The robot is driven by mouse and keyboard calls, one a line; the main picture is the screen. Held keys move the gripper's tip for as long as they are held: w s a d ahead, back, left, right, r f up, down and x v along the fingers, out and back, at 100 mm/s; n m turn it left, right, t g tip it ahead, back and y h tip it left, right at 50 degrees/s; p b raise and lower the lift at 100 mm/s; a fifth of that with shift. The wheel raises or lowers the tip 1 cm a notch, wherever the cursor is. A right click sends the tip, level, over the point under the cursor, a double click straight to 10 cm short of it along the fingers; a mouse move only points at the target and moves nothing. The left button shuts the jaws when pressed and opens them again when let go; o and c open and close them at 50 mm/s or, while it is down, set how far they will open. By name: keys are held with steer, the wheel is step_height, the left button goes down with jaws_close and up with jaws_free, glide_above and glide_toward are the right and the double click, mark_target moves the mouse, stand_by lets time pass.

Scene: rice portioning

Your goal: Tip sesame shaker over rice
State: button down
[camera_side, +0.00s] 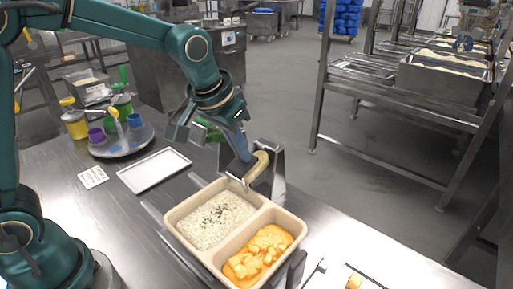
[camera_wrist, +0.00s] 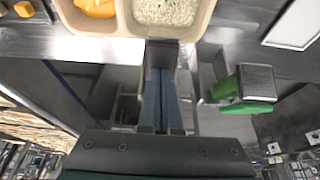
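The two-compartment tray (camera_side: 180,235) sits at the front of the steel table. Its left compartment holds white rice (camera_side: 212,222) with dark green flecks near the middle; its right one holds an orange food (camera_side: 262,252). My gripper (camera_side: 244,156) points down just behind the tray. In the wrist view its blue-grey fingers (camera_wrist: 162,95) lie close together, ending by a grey metal piece at the tray rim. A green object (camera_wrist: 243,104) shows beside them; I cannot tell whether it is the sesame shaker or held. A beige curved piece (camera_side: 258,166) shows near the fingertips.
A round turntable (camera_side: 122,148) at the back left carries a yellow container (camera_side: 75,125), a green-topped jar (camera_side: 122,104) and small coloured cups. A white flat tray (camera_side: 154,170) and a small white card (camera_side: 92,177) lie on the table. A metal bracket (camera_side: 271,187) stands behind the food tray.

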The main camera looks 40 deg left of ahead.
steer(key=shift+w+r, duration=0.3)
steer(key=shift+r, duration=0.7)
steer(key=shift+w+r, duration=0.25)
steer(key=shift+r, duration=0.8)
steer(key=shift+w+r, duration=0.3)
steer(key=shift+r, duration=0.7)
steer(key=s+a+r+t, duration=0.2)
steer(key=s+r, duration=0.2)
steer(key=s, duration=0.5)
steer(key=s+f+g, duration=0.1)
steer(key=s+f, duration=0.7)
steer(key=s, duration=0.2)
steer(key=shift+s+a, duration=0.2)
steer(key=shift+s, duration=0.05)
